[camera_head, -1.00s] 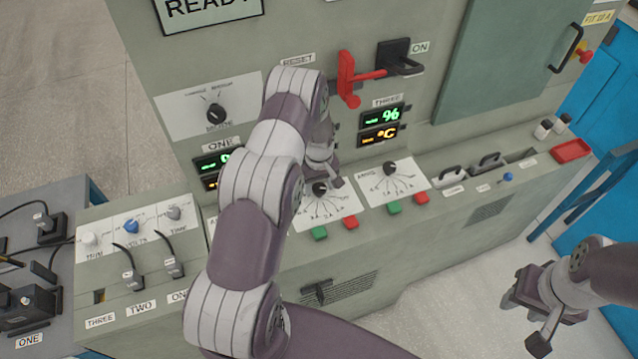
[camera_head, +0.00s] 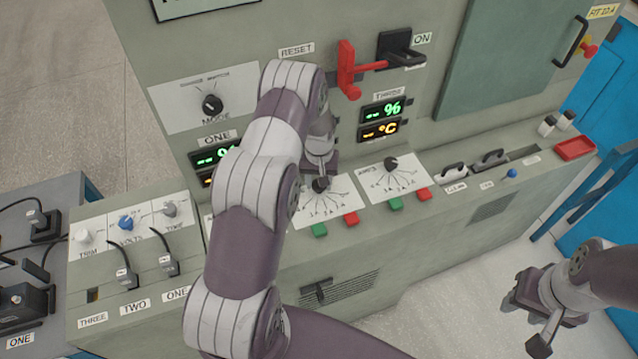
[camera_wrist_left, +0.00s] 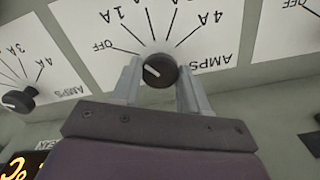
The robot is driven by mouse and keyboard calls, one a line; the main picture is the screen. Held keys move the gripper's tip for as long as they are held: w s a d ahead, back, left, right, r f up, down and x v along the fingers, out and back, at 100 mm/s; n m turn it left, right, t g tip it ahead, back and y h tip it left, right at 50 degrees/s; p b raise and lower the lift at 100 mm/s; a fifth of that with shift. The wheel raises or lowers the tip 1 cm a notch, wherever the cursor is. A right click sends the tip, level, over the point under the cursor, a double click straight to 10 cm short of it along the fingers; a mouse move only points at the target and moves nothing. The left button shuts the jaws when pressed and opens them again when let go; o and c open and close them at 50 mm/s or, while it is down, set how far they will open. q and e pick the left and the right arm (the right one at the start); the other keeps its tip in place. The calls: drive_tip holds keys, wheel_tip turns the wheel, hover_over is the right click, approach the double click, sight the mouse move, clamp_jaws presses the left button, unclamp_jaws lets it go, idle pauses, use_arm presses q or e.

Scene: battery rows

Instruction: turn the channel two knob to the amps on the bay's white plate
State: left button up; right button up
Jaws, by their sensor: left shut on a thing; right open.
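The middle dial's black knob (camera_head: 320,184) sits on a white scale plate (camera_head: 338,206) on the panel's sloping ledge. My left gripper (camera_head: 321,178) is at this knob. In the left wrist view the fingers (camera_wrist_left: 158,80) stand on either side of the knob (camera_wrist_left: 160,70), shut on it. This view is upside down; the scale (camera_wrist_left: 160,28) reads OFF, 1A, 4A and AMPS, some marks cut off or hidden. The knob's white line points roughly toward OFF. The middle dial's channel label is hidden. My right gripper (camera_head: 532,310) is open and empty at the lower right.
A similar dial (camera_head: 390,163) stands to the right, with green and red buttons below. My left arm hides much of the left dial. A red-handled lever (camera_head: 347,75) is above. A pale yellow plate (camera_head: 604,10) at top right reads FIT and an amp figure, hard to read.

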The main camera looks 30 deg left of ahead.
use_arm(q)
drive_tip(key=m+b, duration=0.1)
drive_tip(key=m, duration=0.2)
drive_tip(key=shift+f, duration=0.1)
drive_tip(key=shift+m+b, duration=0.8)
drive_tip(key=shift+m, duration=1.1)
drive_tip(key=o, duration=1)
drive_tip(key=shift+o, duration=0.2)
wheel_tip(320, 180, up, 13)
drive_tip(key=b, duration=0.2)
drive_tip(key=shift+b, duration=0.3)
